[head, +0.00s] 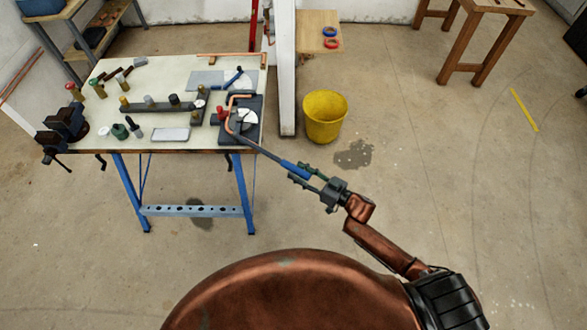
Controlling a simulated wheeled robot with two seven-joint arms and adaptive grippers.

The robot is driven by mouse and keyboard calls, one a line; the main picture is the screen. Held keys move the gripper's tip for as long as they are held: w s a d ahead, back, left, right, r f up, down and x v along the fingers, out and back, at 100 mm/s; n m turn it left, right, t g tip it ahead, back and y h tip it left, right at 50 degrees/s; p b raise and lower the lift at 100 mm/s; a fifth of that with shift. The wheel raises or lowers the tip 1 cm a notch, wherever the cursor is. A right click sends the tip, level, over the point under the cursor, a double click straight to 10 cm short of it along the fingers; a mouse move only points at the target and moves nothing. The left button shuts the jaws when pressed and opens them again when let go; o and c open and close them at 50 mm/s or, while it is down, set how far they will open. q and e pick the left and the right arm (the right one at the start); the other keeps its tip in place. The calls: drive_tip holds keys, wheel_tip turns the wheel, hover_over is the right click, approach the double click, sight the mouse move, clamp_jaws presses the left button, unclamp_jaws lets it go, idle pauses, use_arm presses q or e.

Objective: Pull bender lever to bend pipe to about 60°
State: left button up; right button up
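The pipe bender (256,133) is a dark block with a white dial (248,119) at the right front of the workbench. A copper pipe (229,108) sits in it and curves at the bender. The pipe's exact angle is too small to read. The bender lever (264,151) is a grey bar that slants from the bender past the bench's front edge, down to the right. It has a blue grip. My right gripper (299,173) is at the lever's outer end, its fingers on both sides of the blue grip. My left gripper is not in view.
The workbench (165,72) holds bottles, fittings, a second tool with a blue handle (233,77) and a vise (66,122) at its left corner. A white post (287,70) and a yellow bucket (325,117) stand to its right. The floor around my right arm is clear.

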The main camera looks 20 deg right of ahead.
drive_tip(key=shift+x, duration=1.35)
drive_tip(key=shift+c, duration=0.4)
clamp_jaws()
